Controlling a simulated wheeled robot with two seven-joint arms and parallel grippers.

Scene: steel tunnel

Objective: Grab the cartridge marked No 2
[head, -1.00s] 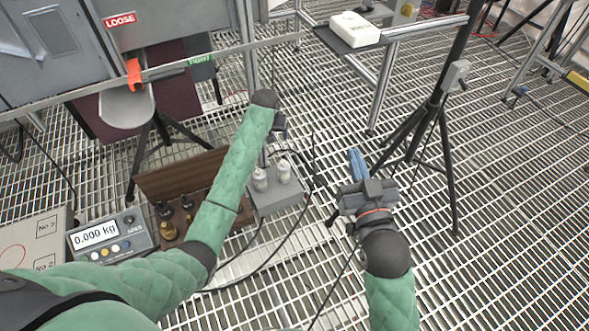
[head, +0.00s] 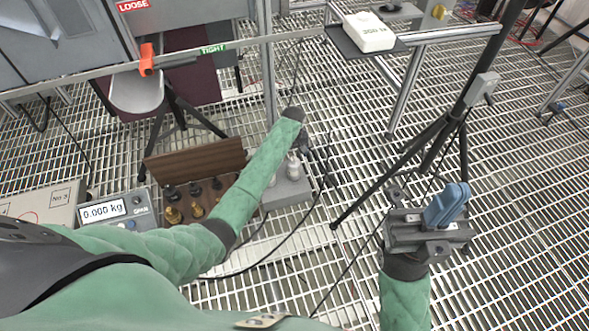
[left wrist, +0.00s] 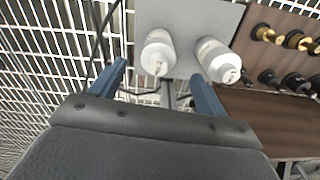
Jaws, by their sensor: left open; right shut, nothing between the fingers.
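Two white cartridges stand upright on a grey block (head: 300,190). The right one (head: 294,167) shows clearly in the head view; the other is mostly hidden behind my left forearm. In the left wrist view, one cartridge (left wrist: 158,50) lies ahead between my finger lines and the other (left wrist: 217,60) is by the right finger. Small marks on them are too small to read. My left gripper (left wrist: 158,72) is open and empty, close to the cartridges; in the head view its hand (head: 303,140) is partly hidden. My right gripper (head: 447,205) is shut and empty, off to the right.
A wooden case with brass weights (head: 190,210) stands left of the block, beside a scale (head: 118,212) reading 0.000 kg. Black cables (head: 322,190) run right of the block. A black tripod (head: 440,130) stands near my right gripper. Grating is clear between.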

